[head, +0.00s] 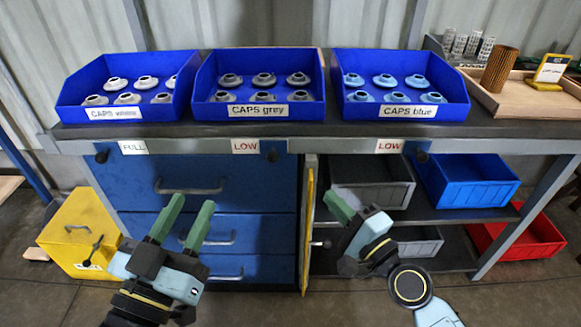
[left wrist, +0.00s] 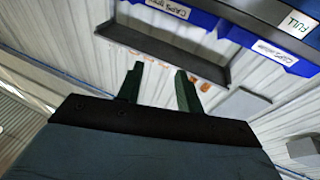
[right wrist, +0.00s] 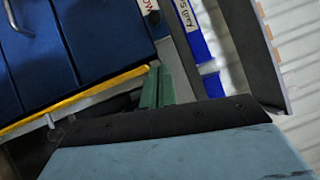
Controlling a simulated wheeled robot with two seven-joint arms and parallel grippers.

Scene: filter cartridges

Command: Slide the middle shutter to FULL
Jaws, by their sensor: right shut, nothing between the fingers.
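A rail (head: 340,146) runs along the front edge of the bench. A middle LOW label (head: 245,146) shows below the grey caps bin, with a dark middle knob (head: 272,155) just right of it. A left FULL label (head: 133,147) has a dark knob (head: 101,157) left of it. A right LOW label (head: 390,146) has a knob (head: 422,157) right of it. No FULL label shows at the middle. My left gripper (head: 190,212) is open and empty, below and left of the middle label. My right gripper (head: 342,206) is shut and empty, below and right of the middle knob, apart from it.
Blue bins of white caps (head: 68,105), grey caps (head: 202,105) and blue caps (head: 459,108) stand on the bench. Below are a drawer cabinet (head: 140,200), an open yellow door (head: 309,215) beside my right gripper, and shelves with trays. A yellow box (head: 66,228) stands left.

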